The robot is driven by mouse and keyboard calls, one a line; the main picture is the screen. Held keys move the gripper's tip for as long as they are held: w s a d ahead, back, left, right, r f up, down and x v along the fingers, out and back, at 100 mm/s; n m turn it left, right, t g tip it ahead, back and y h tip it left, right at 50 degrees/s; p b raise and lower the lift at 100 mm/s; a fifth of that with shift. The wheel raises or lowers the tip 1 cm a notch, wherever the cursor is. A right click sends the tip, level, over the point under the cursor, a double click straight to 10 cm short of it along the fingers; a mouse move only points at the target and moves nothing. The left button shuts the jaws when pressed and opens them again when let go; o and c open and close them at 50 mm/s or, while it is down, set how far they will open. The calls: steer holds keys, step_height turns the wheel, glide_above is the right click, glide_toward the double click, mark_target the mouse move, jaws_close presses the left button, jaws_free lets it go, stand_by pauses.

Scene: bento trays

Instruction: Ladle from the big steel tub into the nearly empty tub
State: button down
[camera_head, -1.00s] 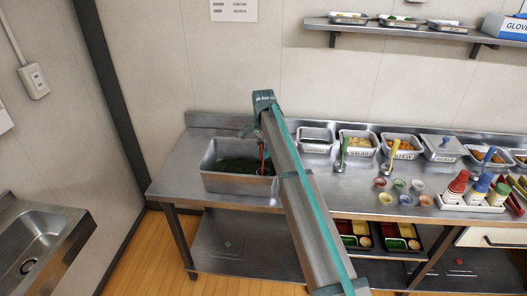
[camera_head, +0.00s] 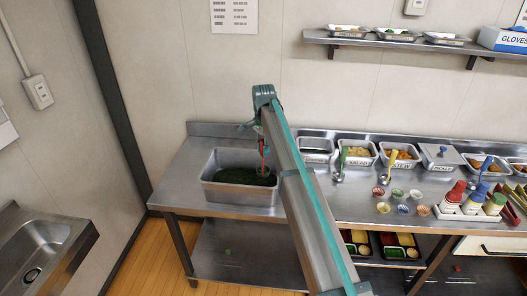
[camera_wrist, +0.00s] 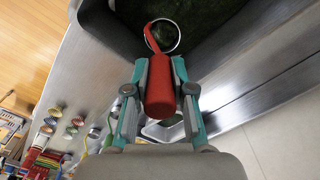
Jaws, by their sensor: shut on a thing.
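The big steel tub (camera_head: 213,190) stands at the left end of the steel counter and holds dark green contents (camera_head: 238,176). My gripper (camera_wrist: 160,68) is shut on the red handle of a ladle (camera_wrist: 160,92). The ladle's round bowl (camera_wrist: 163,36) shows dark green inside and is over the big tub; I cannot tell whether it touches the contents. The red handle also shows in the head view (camera_head: 264,158). A smaller tub (camera_head: 316,146) with a dark inside, seemingly the nearly empty one, stands at the left of the back row, partly behind my arm.
Tubs with food, one labelled salad (camera_head: 357,151), stand right of it with ladles. Small coloured cups (camera_head: 397,194) and squeeze bottles (camera_head: 452,198) stand in front. The counter left of the big tub (camera_head: 178,180) is clear. A wall shelf (camera_head: 400,42) holds trays.

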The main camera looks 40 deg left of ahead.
steer(key=shift+r+p, duration=1.85)
steer(key=shift+r, duration=2.6)
